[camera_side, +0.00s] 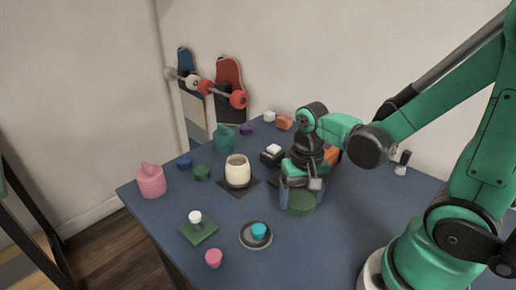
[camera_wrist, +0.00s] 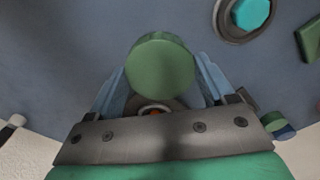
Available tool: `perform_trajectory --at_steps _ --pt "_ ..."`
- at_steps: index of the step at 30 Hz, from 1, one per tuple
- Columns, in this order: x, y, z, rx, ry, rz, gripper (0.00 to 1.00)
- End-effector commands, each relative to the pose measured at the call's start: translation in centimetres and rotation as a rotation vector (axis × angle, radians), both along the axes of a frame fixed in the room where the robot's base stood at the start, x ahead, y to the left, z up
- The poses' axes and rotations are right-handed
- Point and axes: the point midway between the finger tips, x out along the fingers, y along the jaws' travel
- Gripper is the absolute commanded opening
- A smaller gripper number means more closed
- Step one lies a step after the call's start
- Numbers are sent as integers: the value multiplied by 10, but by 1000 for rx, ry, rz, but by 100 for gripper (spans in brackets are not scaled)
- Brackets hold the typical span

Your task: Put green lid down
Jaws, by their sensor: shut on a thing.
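The green lid (camera_side: 301,203) is a round dark-green disc between the fingers of my gripper (camera_side: 301,196), low over the right middle of the blue table. In the wrist view the lid (camera_wrist: 161,65) sits between the two blue fingertips of my gripper (camera_wrist: 163,85), which are shut on it. Behind the lid, a grey ring-shaped thing with an orange spot (camera_wrist: 155,110) shows partly; the lid and gripper hide the rest. I cannot tell whether the lid touches the table.
A grey dish with a teal piece (camera_side: 259,231) is front left of my gripper. A cream cup (camera_side: 238,171) stands on a dark mat to the left.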

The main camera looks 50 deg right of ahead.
Motion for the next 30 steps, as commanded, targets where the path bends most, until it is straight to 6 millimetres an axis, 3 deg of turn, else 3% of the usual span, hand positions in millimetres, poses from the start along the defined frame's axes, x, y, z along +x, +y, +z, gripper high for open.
perform_trajectory --at_steps 12,20,21,23,24,30 --pt "0 0 -35 0 0 0 38" --pt "-1 0 -37 0 0 0 38" --pt "-1 0 -37 0 0 0 79" --pt "-1 0 -37 0 0 0 96" --pt "-1 0 -37 0 0 0 100" --pt "-1 0 -37 0 0 0 100"
